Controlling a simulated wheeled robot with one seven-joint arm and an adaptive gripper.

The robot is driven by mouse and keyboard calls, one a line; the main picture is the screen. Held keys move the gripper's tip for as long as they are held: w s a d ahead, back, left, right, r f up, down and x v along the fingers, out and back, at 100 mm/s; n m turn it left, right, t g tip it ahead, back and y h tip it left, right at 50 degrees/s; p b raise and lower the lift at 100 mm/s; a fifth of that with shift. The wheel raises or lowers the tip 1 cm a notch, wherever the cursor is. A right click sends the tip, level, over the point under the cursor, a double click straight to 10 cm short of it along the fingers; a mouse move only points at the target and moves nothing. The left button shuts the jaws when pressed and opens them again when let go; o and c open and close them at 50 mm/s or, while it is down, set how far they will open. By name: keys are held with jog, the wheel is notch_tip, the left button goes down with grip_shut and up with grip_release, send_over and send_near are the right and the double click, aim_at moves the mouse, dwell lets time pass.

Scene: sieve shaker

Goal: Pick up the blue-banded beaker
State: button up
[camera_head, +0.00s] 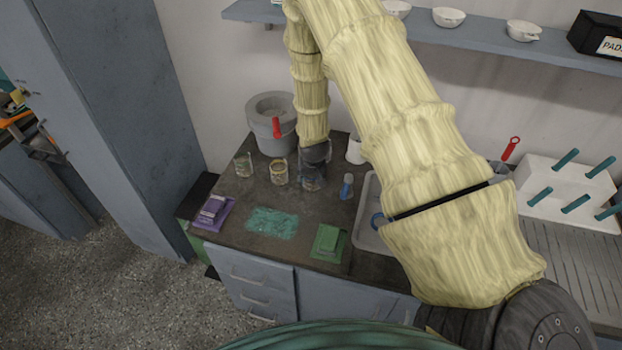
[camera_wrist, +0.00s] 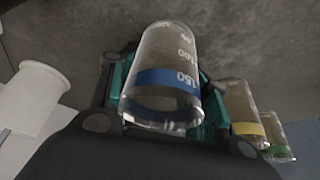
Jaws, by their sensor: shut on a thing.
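The blue-banded beaker (camera_wrist: 165,76) is clear glass with white volume marks and a blue band near its rim. It fills the middle of the wrist view. My gripper (camera_head: 314,158) is shut on it, with teal-lined fingers on both sides of the glass in the wrist view (camera_wrist: 163,92). In the head view, the beaker (camera_head: 313,184) shows below my gripper, partly hidden by it. I cannot tell whether its base touches the counter. A yellow-banded beaker (camera_head: 279,173) and a green-banded beaker (camera_head: 244,166) stand to its left.
A grey round container (camera_head: 272,112) stands behind the beakers, and a white cup (camera_head: 355,151) to the right. A small blue object (camera_head: 346,187) stands close by. A shelf (camera_head: 462,38) runs above.

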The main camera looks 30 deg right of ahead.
jog(key=shift+r, duration=0.1)
notch_tip(320, 180, up, 10)
jog(key=b, duration=0.3)
jog(key=shift+b, duration=0.3)
